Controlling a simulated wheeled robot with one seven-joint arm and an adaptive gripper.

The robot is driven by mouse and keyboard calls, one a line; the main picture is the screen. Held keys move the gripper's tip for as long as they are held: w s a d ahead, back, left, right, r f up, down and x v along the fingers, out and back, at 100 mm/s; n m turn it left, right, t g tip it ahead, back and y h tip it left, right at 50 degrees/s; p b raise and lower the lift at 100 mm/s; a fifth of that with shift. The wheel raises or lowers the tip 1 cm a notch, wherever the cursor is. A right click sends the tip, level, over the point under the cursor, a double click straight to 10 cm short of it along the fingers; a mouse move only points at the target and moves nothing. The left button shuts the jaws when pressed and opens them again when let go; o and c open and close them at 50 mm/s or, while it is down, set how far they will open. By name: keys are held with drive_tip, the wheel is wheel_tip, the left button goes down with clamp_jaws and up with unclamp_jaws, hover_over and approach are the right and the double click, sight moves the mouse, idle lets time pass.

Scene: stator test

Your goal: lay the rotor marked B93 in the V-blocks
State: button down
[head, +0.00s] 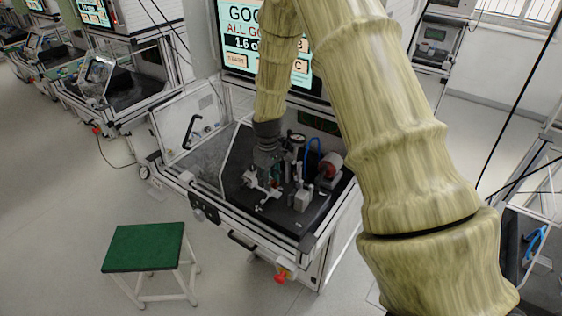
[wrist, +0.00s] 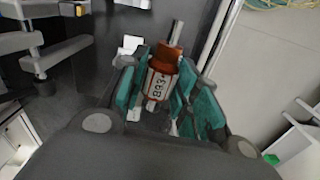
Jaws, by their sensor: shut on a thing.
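The rotor (wrist: 160,82), with copper-coloured ends, a steel shaft and a pale label that appears to read B93, lies between the teal fingers of my gripper (wrist: 162,98) in the wrist view. My gripper is shut on it. In the head view my gripper (head: 268,178) is low over the dark work surface of the test bench, and the rotor is too small to make out there. Pale metal pieces (wrist: 130,46) show beside the rotor in the wrist view; I cannot tell whether they are the V-blocks or whether the rotor touches them.
The bench (head: 258,212) carries a grey upright block (head: 303,199), a red cylinder (head: 330,165), a round gauge and a blue hose close to my gripper. A screen (head: 240,60) stands behind. A green-topped stool (head: 143,247) stands on the floor at front left.

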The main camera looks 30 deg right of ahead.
drive_tip(key=shift+n, duration=0.4)
drive_tip(key=d, duration=0.1)
drive_tip(key=d+r, duration=0.1)
drive_tip(key=d, duration=0.1)
drive_tip(key=d+r, duration=0.1)
drive_tip(key=d, duration=0.1)
drive_tip(key=shift+w+p, duration=0.3)
drive_tip(key=shift+w, duration=0.1)
drive_tip(key=shift+f, duration=0.1)
drive_tip(key=shift+f+b, duration=1.8)
drive_tip(key=shift+f, duration=0.95)
drive_tip(key=shift+s, duration=0.1)
drive_tip(key=shift+f, duration=1.25)
drive_tip(key=c, duration=1)
unclamp_jaws()
drive_tip(key=shift+b, duration=0.3)
